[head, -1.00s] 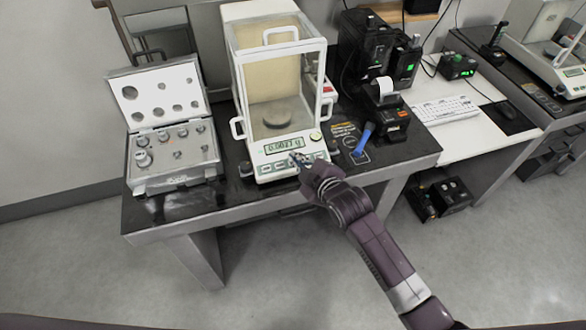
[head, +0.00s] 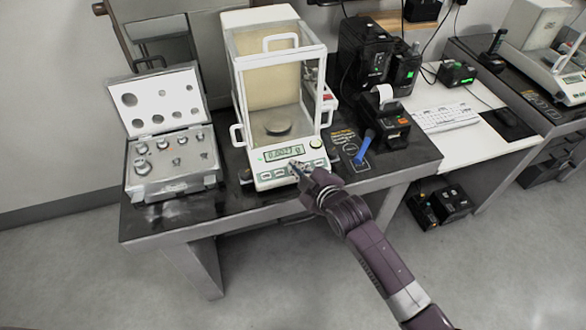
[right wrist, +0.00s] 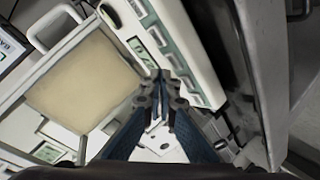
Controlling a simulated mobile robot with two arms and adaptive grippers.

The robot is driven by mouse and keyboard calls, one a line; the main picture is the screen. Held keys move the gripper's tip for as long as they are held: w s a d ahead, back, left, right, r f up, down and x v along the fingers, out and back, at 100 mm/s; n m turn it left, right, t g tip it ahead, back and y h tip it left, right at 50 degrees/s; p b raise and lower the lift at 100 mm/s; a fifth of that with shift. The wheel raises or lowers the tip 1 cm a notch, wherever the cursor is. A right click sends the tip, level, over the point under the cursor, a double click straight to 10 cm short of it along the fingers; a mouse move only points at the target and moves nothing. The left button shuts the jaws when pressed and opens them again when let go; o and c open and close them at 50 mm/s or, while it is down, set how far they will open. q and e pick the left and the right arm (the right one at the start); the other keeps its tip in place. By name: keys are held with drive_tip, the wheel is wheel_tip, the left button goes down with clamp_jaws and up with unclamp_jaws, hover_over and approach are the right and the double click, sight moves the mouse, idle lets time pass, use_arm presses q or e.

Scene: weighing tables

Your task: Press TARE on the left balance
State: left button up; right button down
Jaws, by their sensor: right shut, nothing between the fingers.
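The left balance (head: 236,75) stands on the dark-topped table with its glass draft shield around a round pan (head: 278,128). Its lit green display (head: 284,154) shows a small gram reading, too small to read surely. A row of keys (head: 266,176) runs along its front panel; their labels are not legible. My right gripper (head: 294,167) is shut and empty, its tips at the middle of the key row. In the right wrist view the closed fingertips (right wrist: 164,78) are close to the front panel (right wrist: 175,45); contact cannot be told. My left gripper is not in view.
An open case of weights (head: 170,187) stands left of the balance. A small printer (head: 385,125) and a blue brush-like item (head: 364,146) lie right of it. A keyboard (head: 446,115) and another balance (head: 560,75) stand farther right.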

idle(0.6)
drive_tip(key=shift+w+f, duration=0.15)
drive_tip(key=shift+f, duration=0.2)
drive_tip(key=shift+w+f+b, duration=0.1)
drive_tip(key=shift+f+b, duration=0.25)
drive_tip(key=shift+f, duration=0.05)
idle(0.7)
drive_tip(key=shift+s+r+p, duration=0.3)
drive_tip(key=shift+r+p, duration=0.45)
drive_tip(key=shift+p, duration=0.25)
drive_tip(key=r+p, duration=0.1)
drive_tip(key=p, duration=0.1)
drive_tip(key=s+r+p, duration=0.1)
drive_tip(key=r, duration=0.1)
drive_tip(key=r+p, duration=0.1)
drive_tip(key=p, duration=0.1)
drive_tip(key=shift+s+d+r+p, duration=0.3)
drive_tip(key=shift+r+p, duration=0.05)
